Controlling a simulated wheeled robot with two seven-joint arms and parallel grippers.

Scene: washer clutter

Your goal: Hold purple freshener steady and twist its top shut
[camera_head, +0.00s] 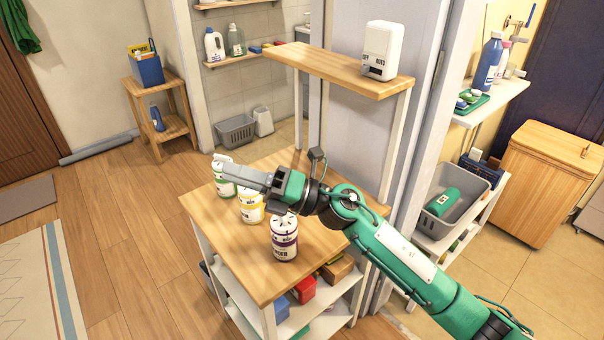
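The purple freshener (284,241) is a white can with a purple band and a pale top with dark marks. It stands upright near the front of the wooden cart top. My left gripper is not in view.
A yellow-banded can (250,212) stands between the green and purple ones, partly under my gripper in the picture. A raised wooden shelf (335,72) with a white dispenser (381,50) rises behind. The cart top (230,232) is clear at its front left.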

